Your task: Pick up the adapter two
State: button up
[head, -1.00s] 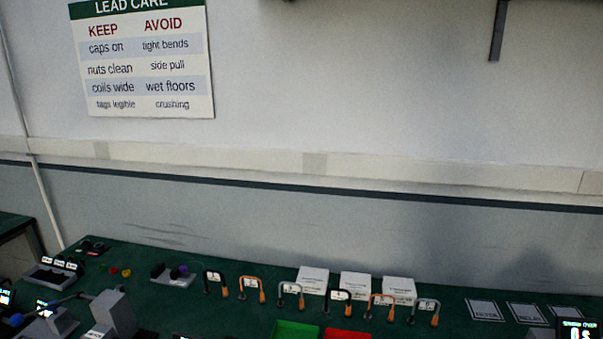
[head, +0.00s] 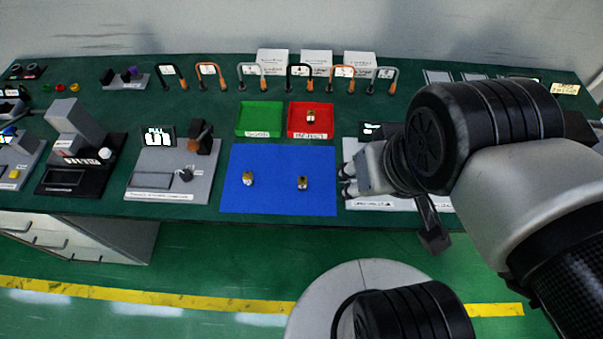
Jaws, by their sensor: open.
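Two small brass adapters stand on the blue mat (head: 275,205): a left adapter (head: 248,178) and a right adapter (head: 303,183). A third brass adapter (head: 311,116) sits in the red tray (head: 295,133). I cannot read which one is adapter two. My gripper (head: 346,181) is open and looks empty, just right of the blue mat's right edge. In the picture it is right of the right adapter and apart from it. My wrist and forearm hide part of the bench on the right.
An empty green tray (head: 258,110) stands left of the red one. A grey device with a display (head: 155,182) stands left of the mat, and a pale panel (head: 355,150) lies partly under my arm.

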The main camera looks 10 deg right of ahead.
aim_at(303, 186)
jog(key=j+z, duration=0.25)
jog(key=z, duration=0.25)
jog(key=j+z, duration=0.25)
jog(key=z, duration=0.2)
jog(key=j+z, duration=0.3)
jog(key=z, duration=0.2)
